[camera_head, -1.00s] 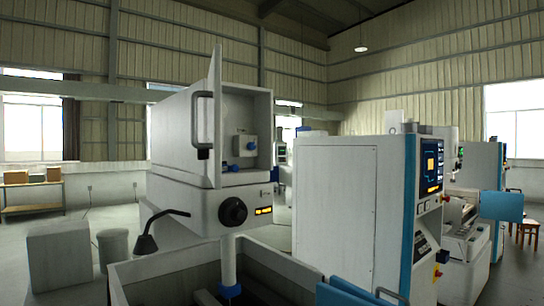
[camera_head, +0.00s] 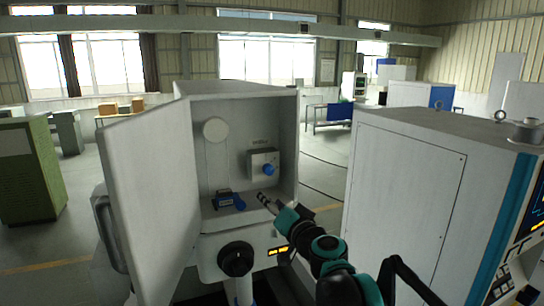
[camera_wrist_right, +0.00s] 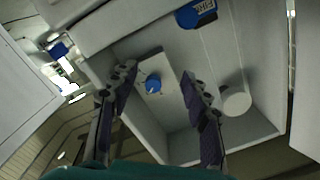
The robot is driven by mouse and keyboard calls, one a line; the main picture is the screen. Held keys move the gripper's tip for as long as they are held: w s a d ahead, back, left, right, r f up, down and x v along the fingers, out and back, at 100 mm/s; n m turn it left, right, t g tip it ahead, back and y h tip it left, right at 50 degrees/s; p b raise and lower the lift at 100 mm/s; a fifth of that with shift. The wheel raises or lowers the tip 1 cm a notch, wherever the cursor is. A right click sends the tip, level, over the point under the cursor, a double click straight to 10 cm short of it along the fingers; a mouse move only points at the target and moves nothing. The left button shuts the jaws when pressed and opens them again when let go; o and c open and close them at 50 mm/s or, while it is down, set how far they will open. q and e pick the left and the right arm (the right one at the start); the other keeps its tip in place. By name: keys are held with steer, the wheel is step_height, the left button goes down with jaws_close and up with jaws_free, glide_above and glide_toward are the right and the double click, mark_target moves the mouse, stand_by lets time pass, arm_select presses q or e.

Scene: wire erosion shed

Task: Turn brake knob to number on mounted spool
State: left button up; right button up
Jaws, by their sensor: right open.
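The brake knob (camera_head: 270,169) is blue and sits on a grey box (camera_head: 257,158) on the back wall inside an open cabinet. In the right wrist view the knob (camera_wrist_right: 153,86) shows between my fingers, with a small white mark. A white round spool (camera_head: 216,130) is mounted at the upper left of the cabinet; it also shows in the right wrist view (camera_wrist_right: 236,101). My right gripper (camera_head: 263,198) is open and empty at the cabinet mouth, below and in front of the knob. I cannot tell any contact with the knob. My left gripper is out of view.
The open door (camera_head: 149,196) stands at the left. A black dial (camera_head: 235,258) is on the front below. A large grey machine (camera_head: 408,185) stands close on the right.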

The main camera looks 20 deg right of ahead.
steer(key=m+h+p, duration=0.1)
glide_toward(269, 171)
steer(key=w, duration=0.2)
steer(key=w+p, duration=0.1)
steer(key=w, duration=0.1)
steer(key=w+d, duration=0.1)
steer(key=w, duration=0.2)
steer(key=shift+w+f+p, duration=0.1)
steer(key=shift+f+p, duration=0.05)
steer(key=shift+p, duration=0.15)
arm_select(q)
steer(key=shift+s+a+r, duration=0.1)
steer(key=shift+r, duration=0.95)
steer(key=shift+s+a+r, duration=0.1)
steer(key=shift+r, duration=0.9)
arm_select(e)
steer(key=shift+w+a, duration=0.1)
steer(key=shift+w, duration=0.6)
steer(key=shift+m, duration=0.3)
jaws_close()
